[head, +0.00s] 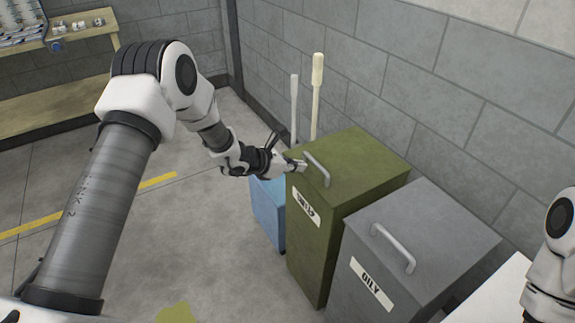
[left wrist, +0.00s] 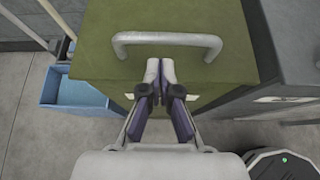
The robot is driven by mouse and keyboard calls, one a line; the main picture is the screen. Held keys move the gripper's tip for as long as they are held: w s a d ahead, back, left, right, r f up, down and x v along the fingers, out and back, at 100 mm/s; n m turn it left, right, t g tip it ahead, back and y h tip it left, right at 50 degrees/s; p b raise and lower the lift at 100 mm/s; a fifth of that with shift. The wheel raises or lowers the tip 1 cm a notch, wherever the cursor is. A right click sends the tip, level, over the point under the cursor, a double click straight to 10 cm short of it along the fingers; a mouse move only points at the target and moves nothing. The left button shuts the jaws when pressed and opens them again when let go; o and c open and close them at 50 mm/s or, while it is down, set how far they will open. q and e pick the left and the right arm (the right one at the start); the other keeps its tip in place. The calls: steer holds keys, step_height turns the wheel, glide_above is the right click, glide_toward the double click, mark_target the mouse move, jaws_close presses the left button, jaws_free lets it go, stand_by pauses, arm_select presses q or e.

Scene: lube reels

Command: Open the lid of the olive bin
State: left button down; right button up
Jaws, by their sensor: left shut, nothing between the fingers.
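The olive bin (head: 320,235) stands against the grey block wall with its lid (head: 350,165) down. A pale bar handle (head: 317,168) rises from the lid near its front edge; it also shows in the left wrist view (left wrist: 167,38). My left gripper (head: 300,166) is shut and empty at the front edge of the lid, beside the handle. In the left wrist view its fingertips (left wrist: 160,68) point at the middle of the handle, just short of it. I cannot tell whether they touch the lid. My right gripper is out of view.
A grey bin (head: 440,240) with its own handle and a label stands close on the right. A blue bin (head: 268,208) with two long pale handles behind it stands on the left. A wooden shelf (head: 60,90) is at the back left.

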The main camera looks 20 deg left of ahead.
mark_target(306, 175)
arm_select(q)
steer(key=x, duration=0.3)
steer(key=shift+w+d+f, duration=0.2)
steer(key=shift+w+f, duration=0.05)
steer(key=shift+r, duration=0.1)
